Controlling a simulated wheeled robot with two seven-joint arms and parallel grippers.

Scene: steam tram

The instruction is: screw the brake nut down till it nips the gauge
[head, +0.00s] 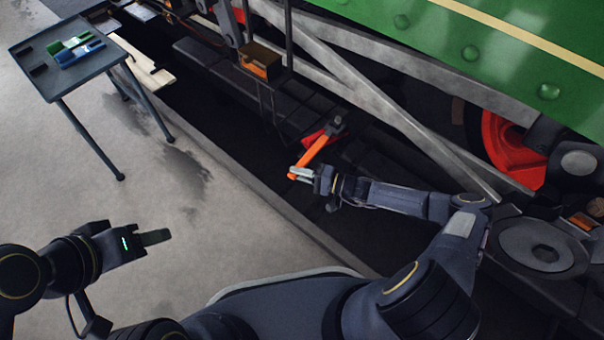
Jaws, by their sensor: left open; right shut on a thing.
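An orange bar-shaped tool (316,153), which looks like a spanner handle, slants up to a dark fitting (338,122) under the tram. My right gripper (300,174) is shut on the lower end of this orange tool. A red part shows beside the tool's upper end. The brake nut and the gauge cannot be told apart in the dark there, nor can any gap between them. My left gripper (158,237) is open and empty over the pavement at the lower left, far from the tram.
A dark side table (48,78) at the upper left holds green (68,44) and blue (80,54) items. The green tram body (480,50), grey diagonal beams and a red wheel (505,150) crowd the right. A pavement edge runs beside the dark pit. Pavement between table and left arm is clear.

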